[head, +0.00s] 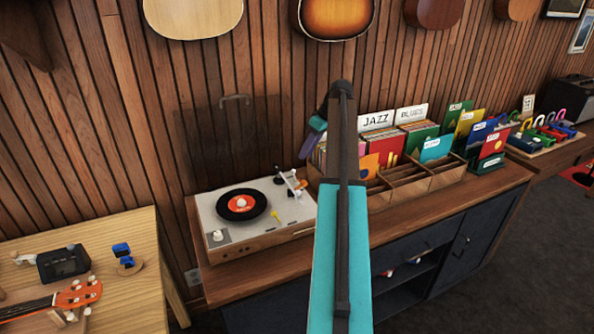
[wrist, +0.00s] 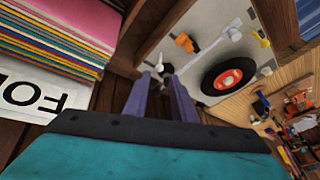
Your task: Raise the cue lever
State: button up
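A turntable (head: 262,232) with a black record (head: 241,205) sits on the wooden cabinet; it also shows in the wrist view (wrist: 213,24). Its pale tonearm (head: 290,180) is on the right of the deck, beside a small orange part (head: 303,184). A small yellow part (head: 275,215) stands near the deck's front. In the wrist view the orange part (wrist: 185,42) is left of the record. I cannot tell for certain which part is the cue lever.
Wooden record bins (head: 405,185) with upright sleeves and divider cards stand right of the turntable. A light wood table (head: 125,235) with a ukulele (head: 65,298) is at left. Ukuleles hang on the slatted wall behind. The turntable lid (head: 232,138) stands raised.

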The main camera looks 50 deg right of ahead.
jog(key=p+x, duration=0.2)
jog(key=x, duration=0.8)
jog(key=shift+w+a+f, duration=0.1)
jog(key=shift+f, duration=0.05)
grip_shut()
